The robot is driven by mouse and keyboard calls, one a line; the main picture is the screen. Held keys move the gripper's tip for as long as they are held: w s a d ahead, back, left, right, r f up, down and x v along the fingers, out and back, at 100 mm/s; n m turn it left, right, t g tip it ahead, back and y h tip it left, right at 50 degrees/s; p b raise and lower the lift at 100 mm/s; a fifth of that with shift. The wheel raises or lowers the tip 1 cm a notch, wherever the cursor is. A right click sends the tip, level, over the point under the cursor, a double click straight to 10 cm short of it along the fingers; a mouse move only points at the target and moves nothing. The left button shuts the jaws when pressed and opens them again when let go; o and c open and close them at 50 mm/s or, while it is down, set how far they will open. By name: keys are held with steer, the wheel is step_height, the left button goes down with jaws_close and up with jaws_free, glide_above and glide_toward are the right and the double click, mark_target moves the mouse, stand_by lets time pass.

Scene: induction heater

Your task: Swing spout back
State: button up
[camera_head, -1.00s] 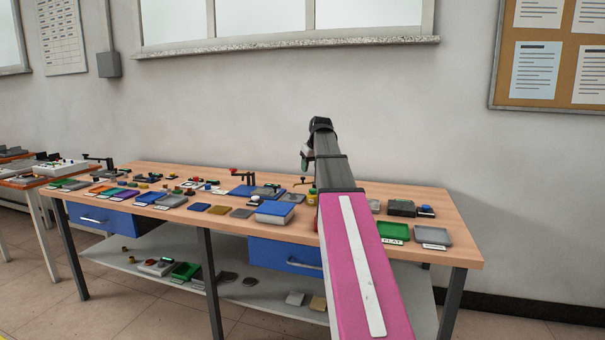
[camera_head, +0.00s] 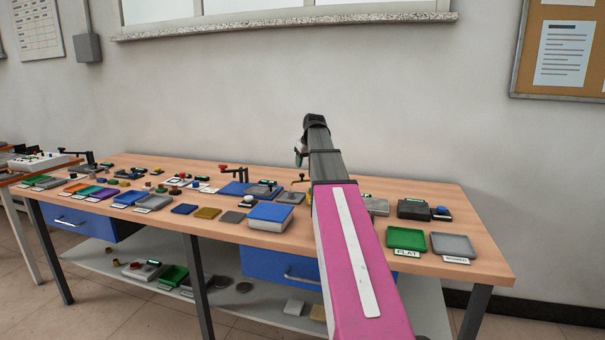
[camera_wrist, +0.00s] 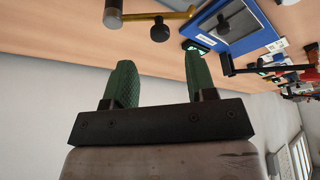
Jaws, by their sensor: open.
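My gripper (camera_wrist: 160,80) is open, its two green fingers apart with nothing between them in the wrist view. In the head view a small brass stand with a dark top (camera_head: 301,180) shows just left of my arm. The gripper's fingertips are small and partly hidden in the head view.
The wooden workbench (camera_head: 480,238) holds many small parts. A blue board (camera_wrist: 245,27) and a black arm (camera_wrist: 262,68) lie right of the fingers. A blue-topped box (camera_head: 270,212), green tray (camera_head: 406,239) and grey tray (camera_head: 452,244) stand along the front. The wall is behind.

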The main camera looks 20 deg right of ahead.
steer(key=shift+x, duration=2.95)
jaws_close()
